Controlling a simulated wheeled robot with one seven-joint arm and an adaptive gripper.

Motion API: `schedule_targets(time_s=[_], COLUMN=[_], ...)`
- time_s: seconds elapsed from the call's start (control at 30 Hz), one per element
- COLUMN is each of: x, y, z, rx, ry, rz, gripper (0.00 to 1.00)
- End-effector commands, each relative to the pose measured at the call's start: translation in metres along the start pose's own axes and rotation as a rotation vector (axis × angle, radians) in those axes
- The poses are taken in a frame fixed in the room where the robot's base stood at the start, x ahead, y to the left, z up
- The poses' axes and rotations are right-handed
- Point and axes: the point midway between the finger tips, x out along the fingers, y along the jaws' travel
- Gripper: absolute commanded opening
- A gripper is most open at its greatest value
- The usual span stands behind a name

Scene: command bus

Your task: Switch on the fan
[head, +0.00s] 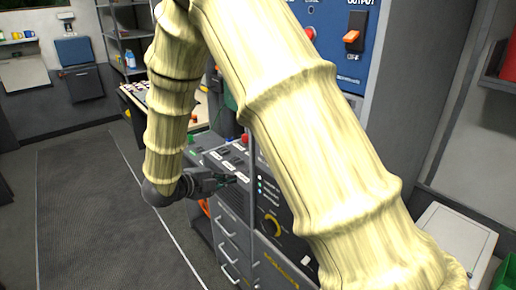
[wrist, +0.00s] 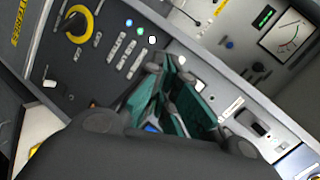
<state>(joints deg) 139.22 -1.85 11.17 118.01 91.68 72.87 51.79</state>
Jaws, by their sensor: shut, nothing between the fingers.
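No fan can be made out, and the small switch labels are too blurred to read. My gripper (head: 233,181) is shut and empty at the console (head: 232,205), low and left of centre in the head view. In the wrist view my gripper (wrist: 169,66) has its teal fingers at the edge between the dark front panel and the grey switch panel. A dark rocker switch (wrist: 255,122) with a white label sits right of the fingers. The grey panel carries several small switches (head: 226,153) in the head view. Whether the fingertips touch anything cannot be told.
A yellow-ringed knob (head: 273,226) is on the dark front panel. An orange switch (head: 352,36) labelled OUTPUT is on the blue cabinet (head: 335,60). Drawers (head: 230,238) are below the console. Open floor (head: 105,215) lies to the left. My arm hides much of the middle.

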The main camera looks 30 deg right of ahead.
Motion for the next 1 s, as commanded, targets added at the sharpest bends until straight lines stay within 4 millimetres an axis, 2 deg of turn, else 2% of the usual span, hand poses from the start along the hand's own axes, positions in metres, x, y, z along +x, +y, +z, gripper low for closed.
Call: schedule_targets(time_s=[0.03,0.1,0.27,0.73,0.87,1.0], x=[-0.014,-0.027,-0.047,-0.049,-0.041,-0.022], y=[-0.025,-0.043,-0.065,-0.068,-0.068,-0.068], z=[-0.006,-0.014,-0.025,-0.028,-0.029,-0.033], rx=[0.084,0.179,0.307,0.336,0.335,0.333], ry=[0.034,0.081,0.146,0.163,0.162,0.164], rz=[0.007,0.020,0.040,0.046,0.047,0.047], gripper=[0.00,0.00,0.00,0.00,0.00,0.00])
